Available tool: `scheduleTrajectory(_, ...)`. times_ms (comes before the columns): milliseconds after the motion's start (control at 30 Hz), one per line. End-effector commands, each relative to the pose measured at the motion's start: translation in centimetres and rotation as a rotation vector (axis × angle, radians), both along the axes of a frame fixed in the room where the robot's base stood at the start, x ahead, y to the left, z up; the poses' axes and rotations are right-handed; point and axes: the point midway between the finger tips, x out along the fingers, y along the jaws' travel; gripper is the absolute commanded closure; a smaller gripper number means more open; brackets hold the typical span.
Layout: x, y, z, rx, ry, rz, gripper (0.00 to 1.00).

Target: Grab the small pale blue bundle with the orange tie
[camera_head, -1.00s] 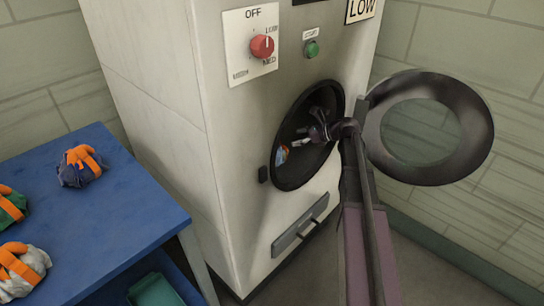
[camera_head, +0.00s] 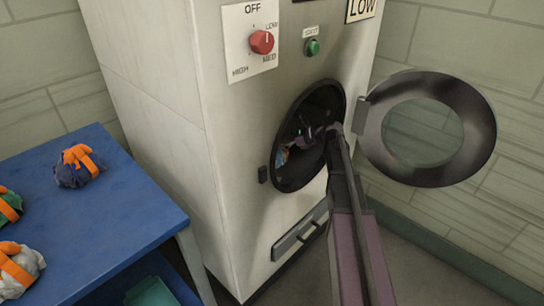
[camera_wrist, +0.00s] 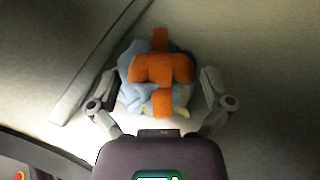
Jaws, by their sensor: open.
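The pale blue bundle with the orange tie (camera_wrist: 128,92) lies inside the machine's drum, seen in the wrist view between my two fingers. A small part of it (camera_head: 284,155) shows through the round opening in the head view. My gripper (camera_wrist: 160,100) is open, with one finger on each side of the bundle. In the head view my gripper (camera_head: 300,140) is inside the dark opening and its fingers are hard to make out. I cannot tell whether either finger touches the bundle.
The machine's round door (camera_head: 471,120) stands open to the right of my arm. A blue table (camera_head: 120,215) at left bears a dark blue bundle (camera_head: 70,175), a green bundle (camera_head: 8,212) and a whitish bundle (camera_head: 30,262), all orange-tied.

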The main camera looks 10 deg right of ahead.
Motion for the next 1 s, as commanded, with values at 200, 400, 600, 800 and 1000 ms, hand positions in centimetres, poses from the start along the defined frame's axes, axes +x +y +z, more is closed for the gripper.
scheduleTrajectory(200,1.1,2.2,-1.1,0.0,0.0,0.001,0.0)
scheduleTrajectory(400,1.5,2.9,-1.3,0.0,0.0,-0.001,0.0)
scheduleTrajectory(600,1.4,2.9,-1.2,0.0,0.0,-0.001,0.0)
scheduleTrajectory(800,1.4,2.9,-1.2,0.0,0.0,-0.001,0.0)
scheduleTrajectory(1000,1.4,2.8,-1.2,0.0,0.0,-0.001,0.27)
